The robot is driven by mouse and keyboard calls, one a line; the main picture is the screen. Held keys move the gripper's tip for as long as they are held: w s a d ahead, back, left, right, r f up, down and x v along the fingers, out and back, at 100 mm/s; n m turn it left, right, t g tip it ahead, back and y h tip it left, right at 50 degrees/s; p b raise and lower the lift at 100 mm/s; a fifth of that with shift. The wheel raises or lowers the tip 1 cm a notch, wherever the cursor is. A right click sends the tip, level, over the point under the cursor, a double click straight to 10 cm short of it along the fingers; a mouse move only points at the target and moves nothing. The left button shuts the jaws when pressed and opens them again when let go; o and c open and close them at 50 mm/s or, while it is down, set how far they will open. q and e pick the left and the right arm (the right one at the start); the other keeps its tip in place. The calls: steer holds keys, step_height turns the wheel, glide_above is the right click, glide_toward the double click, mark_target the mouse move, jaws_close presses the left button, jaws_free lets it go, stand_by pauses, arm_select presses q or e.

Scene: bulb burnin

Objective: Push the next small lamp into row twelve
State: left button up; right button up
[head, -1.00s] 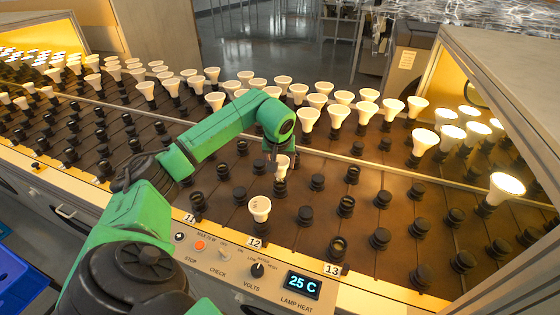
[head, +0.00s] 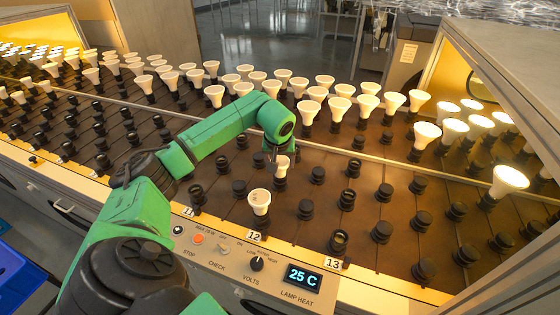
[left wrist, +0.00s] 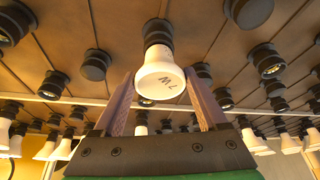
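A small white lamp (head: 282,164) stands upright at a dark socket in the row behind label 12 (head: 254,237). My left gripper (head: 274,150) is directly over it, its fingers partly hidden by my green wrist. In the left wrist view my left gripper (left wrist: 160,82) has its two fingers apart, one on each side of a white lamp marked 7W (left wrist: 157,84); gaps show between lamp and fingers. A second white lamp (head: 259,200) stands upright in the front socket of row twelve. My right gripper is not in view.
Empty dark sockets (head: 349,198) stand around in rows. Many larger white lamps (head: 340,107) fill the rack beyond a rail. Lit lamps (head: 508,181) stand by an open housing at right. A control strip with a display (head: 302,276) reading 25 C runs along the front.

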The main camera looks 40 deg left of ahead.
arm_select(q)
steer(key=shift+o, duration=1.3)
steer(key=v, duration=1.4)
steer(key=shift+s+r, duration=0.15)
steer(key=shift+r, duration=0.15)
steer(key=shift+d, duration=0.1)
